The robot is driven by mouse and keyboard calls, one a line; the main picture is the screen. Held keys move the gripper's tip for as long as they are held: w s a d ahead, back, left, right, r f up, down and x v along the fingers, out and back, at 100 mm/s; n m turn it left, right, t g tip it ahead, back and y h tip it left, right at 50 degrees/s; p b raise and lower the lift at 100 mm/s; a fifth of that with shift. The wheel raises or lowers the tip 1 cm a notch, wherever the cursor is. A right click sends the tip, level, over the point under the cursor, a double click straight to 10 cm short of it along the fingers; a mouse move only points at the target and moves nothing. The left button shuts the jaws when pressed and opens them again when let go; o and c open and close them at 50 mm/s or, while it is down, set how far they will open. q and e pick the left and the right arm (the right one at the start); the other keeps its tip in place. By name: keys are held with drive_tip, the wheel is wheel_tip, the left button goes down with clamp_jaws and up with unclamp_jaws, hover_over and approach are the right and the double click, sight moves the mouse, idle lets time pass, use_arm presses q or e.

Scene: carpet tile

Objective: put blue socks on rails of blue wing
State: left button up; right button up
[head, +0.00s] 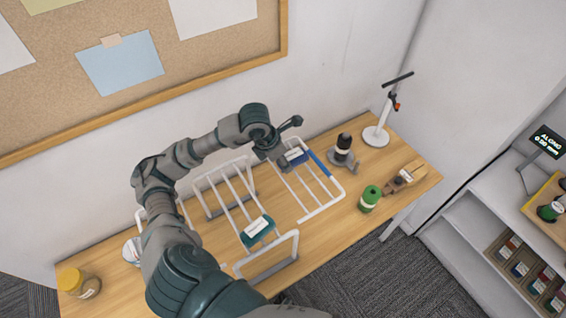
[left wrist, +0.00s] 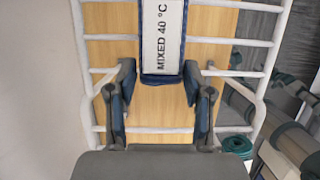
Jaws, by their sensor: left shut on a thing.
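The drying rack stands on the wooden table. Its right wing (head: 321,213) has white rails and a blue stretch on its outer edge, so it is the blue wing. My left gripper (head: 283,158) reaches over the far end of this wing. My right gripper is out of view.
Right of the wing stand a dark-topped object on a grey base (head: 343,150), a green bottle (head: 369,199), a wooden-handled brush (head: 403,177) and a white stand (head: 376,135). A yellow-lidded jar (head: 79,283) sits at the left. The wall is close behind.

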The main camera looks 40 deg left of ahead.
use_arm(q)
drive_tip(key=shift+a+f, duration=0.25)
drive_tip(key=shift+f, duration=0.55)
drive_tip(key=shift+d, duration=0.1)
drive_tip(key=shift+f, duration=0.15)
drive_tip(key=o, duration=1.2)
drive_tip(key=shift+d, duration=0.15)
drive_tip(key=shift+c, duration=0.2)
